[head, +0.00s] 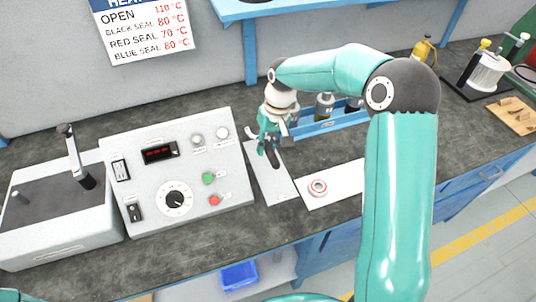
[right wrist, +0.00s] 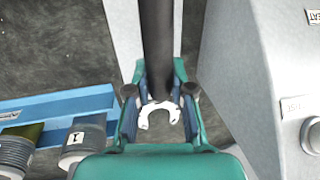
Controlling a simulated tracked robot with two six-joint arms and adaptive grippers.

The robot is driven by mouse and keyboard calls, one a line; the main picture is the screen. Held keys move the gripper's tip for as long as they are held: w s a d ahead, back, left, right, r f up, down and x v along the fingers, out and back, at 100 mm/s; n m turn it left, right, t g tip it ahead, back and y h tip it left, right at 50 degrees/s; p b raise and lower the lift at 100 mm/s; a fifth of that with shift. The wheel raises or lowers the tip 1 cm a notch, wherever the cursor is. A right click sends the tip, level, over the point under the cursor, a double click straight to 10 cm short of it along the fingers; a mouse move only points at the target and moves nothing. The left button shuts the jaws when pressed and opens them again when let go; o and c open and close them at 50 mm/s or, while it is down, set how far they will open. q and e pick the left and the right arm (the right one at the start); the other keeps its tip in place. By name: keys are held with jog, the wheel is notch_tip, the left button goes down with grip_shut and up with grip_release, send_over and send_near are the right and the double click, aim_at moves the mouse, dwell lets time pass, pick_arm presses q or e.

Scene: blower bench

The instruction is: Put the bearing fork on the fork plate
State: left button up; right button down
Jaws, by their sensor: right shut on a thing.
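My right gripper (head: 268,146) is shut on the bearing fork, just above the grey plate (head: 282,187) beside the control box. This plate looks like the fork plate. In the right wrist view the fork's black handle (right wrist: 157,45) runs away from between the fingers (right wrist: 157,100), and its white two-pronged head (right wrist: 158,114) shows on the near side. In the head view the dark handle (head: 273,158) shows below the fingers, over the plate. I cannot tell whether it touches the plate. My left gripper is not in view.
A white plate (head: 345,180) with a red-sealed bearing (head: 318,187) lies right of the grey plate. The control box (head: 178,180) stands close on the left. A blue rack (head: 325,127) with bottles is behind the gripper.

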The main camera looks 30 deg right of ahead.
aim_at(265, 163)
jog(key=shift+f, duration=2.2)
jog(key=c, duration=1)
grip_release()
jog(key=shift+r, duration=0.1)
jog(key=r, duration=0.4)
jog(key=d+r, duration=0.1)
jog(key=r, duration=0.2)
jog(key=d+r, duration=0.1)
jog(key=r, duration=0.3)
jog(key=shift+s+d+r, duration=0.15)
jog(key=shift+s+r, duration=0.1)
jog(key=shift+r, duration=0.1)
